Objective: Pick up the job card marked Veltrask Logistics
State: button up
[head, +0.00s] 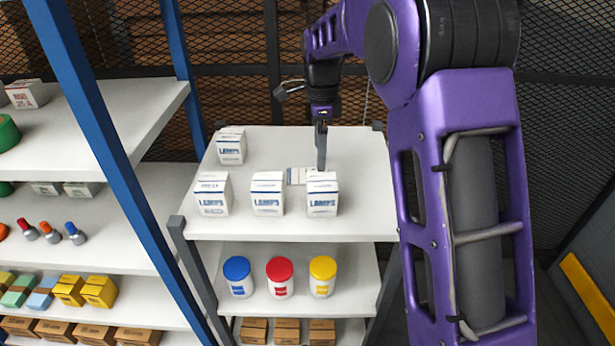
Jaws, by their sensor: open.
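A small flat white card with a dark edge (297,176) lies on the top shelf (275,150), behind the front row of boxes. Its print is too small to read, so I cannot tell whether it says Veltrask Logistics. Its right part is hidden by my gripper and the front right box. My gripper (321,166) is open and points down at the card's right end. I cannot tell whether the fingers touch it. No other card shows.
White lamp boxes (268,195) stand in a front row, the right one (322,196) close to my gripper. Another box (232,147) stands back left. Lidded jars (281,277) are below. A blue post (105,140) rises left. The top shelf's back right is clear.

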aim_at(295, 176)
jog(key=shift+f, duration=2.65)
jog(key=c, duration=1.3)
